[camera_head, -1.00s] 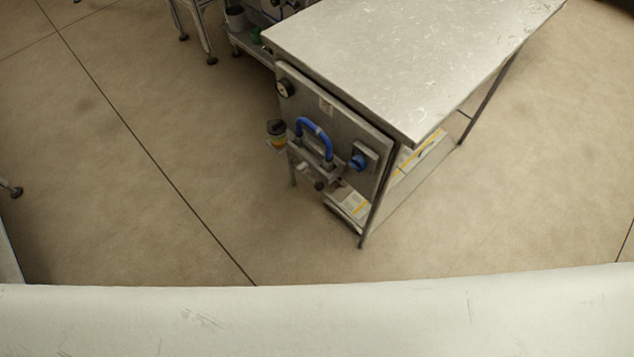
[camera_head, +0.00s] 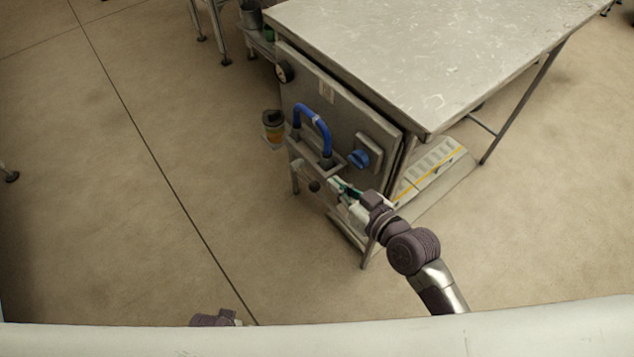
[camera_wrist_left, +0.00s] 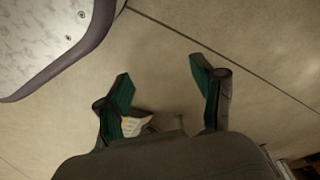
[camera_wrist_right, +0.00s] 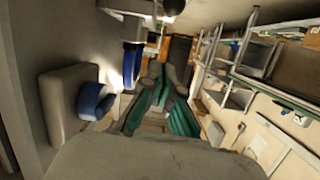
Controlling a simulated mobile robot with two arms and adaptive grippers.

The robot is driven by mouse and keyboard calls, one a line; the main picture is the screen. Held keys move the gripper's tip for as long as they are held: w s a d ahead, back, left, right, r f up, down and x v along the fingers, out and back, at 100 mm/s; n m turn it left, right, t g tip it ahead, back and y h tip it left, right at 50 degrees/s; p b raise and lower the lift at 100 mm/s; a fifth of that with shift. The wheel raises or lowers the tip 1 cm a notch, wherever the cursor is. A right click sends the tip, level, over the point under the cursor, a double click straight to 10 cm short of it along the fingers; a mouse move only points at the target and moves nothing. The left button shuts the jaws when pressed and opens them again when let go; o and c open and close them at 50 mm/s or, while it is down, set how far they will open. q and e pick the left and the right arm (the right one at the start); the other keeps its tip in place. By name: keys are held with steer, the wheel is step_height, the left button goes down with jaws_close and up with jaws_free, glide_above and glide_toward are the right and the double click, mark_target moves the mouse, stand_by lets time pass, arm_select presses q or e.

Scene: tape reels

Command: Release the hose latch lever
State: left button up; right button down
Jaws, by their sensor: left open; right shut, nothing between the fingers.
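A blue hose (camera_head: 313,125) arches over a metal bracket on the front panel (camera_head: 340,110) of a steel bench; it also shows in the right wrist view (camera_wrist_right: 132,66). Below the hose is a small dark ball knob (camera_head: 314,186), which seems to be the latch lever's end. My right gripper (camera_head: 337,186) is shut and empty, just right of the knob and below the hose. I cannot tell whether it touches the bracket or lever. My left gripper (camera_wrist_left: 160,82) is open and empty above the floor; only a bit of that arm shows in the head view.
A blue rotary knob (camera_head: 358,158) on a grey box sits right of the hose, close above my right gripper. A gauge (camera_head: 284,72) is at the panel's upper left. A dark-lidded jar (camera_head: 273,127) stands left of the hose.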

steer(key=b, duration=0.2)
glide_above(317, 184)
steer(key=w, duration=0.2)
steer(key=shift+s+a+f, duration=0.1)
steer(key=shift+a+f, duration=0.1)
steer(key=shift+f, duration=0.45)
steer(key=shift+s+a+f, duration=0.1)
steer(key=shift+a+f, duration=0.1)
steer(key=shift+f, duration=0.4)
steer(key=f, duration=0.1)
steer(key=s+f, duration=0.1)
steer(key=shift+d+f+b, duration=0.2)
steer(key=shift+f+b, duration=0.15)
arm_select(q)
steer(key=w+r, duration=0.3)
steer(key=r, duration=0.6)
steer(key=shift+d+t, duration=0.15)
steer(key=shift+t, duration=0.15)
arm_select(e)
steer(key=shift+s+d+f, duration=0.15)
steer(key=shift+s+f, duration=0.1)
steer(key=shift+f, duration=0.1)
arm_select(q)
steer(key=shift+r, duration=0.2)
